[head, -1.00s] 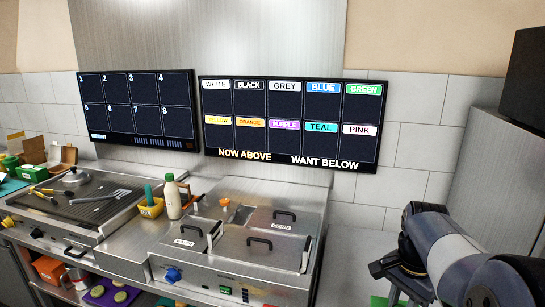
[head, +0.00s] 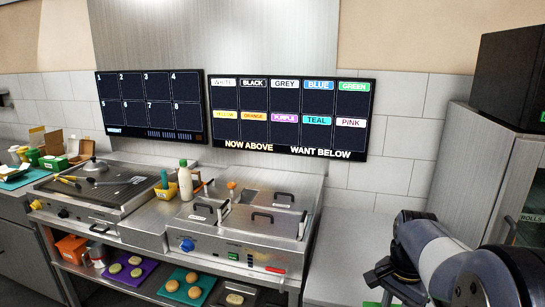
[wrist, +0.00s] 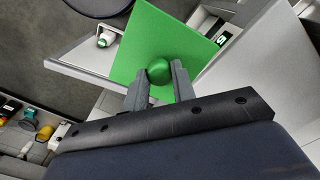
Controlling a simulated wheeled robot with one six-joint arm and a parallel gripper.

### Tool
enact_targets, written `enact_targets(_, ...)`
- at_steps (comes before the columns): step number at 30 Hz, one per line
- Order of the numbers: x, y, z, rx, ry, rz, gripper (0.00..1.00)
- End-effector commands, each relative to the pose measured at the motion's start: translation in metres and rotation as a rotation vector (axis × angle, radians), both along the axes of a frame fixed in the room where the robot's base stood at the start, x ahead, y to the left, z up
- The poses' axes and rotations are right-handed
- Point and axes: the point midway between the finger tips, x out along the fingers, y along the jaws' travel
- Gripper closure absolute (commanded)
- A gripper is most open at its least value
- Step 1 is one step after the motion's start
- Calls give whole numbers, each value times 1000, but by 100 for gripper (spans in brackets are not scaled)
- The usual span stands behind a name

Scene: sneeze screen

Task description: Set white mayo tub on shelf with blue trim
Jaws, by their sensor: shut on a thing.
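My gripper (wrist: 159,75) is shut on a round green knob (wrist: 159,69) in the wrist view. The knob stands in front of a flat green panel (wrist: 190,38); I cannot tell whether they are joined. In the head view my gripper (head: 397,284) is at the lower right, with its fingertips not clear, and a bit of green (head: 372,304) shows below it. I cannot make out a white mayo tub or a shelf with blue trim in either view.
A steel counter holds a griddle (head: 95,190), a white bottle (head: 185,180), a yellow container (head: 165,193) and lidded wells (head: 250,218). A lower shelf holds a purple board (head: 130,268) and a teal board (head: 187,288). A steel cabinet (head: 485,150) stands at right.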

Motion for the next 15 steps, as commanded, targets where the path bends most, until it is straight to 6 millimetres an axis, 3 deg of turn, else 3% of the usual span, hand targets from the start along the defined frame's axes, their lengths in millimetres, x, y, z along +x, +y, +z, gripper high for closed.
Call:
enact_targets(11, 30, 33, -68, 3, 7, 323, 100)
enact_targets(15, 42, 58, -113, 4, 9, 527, 100)
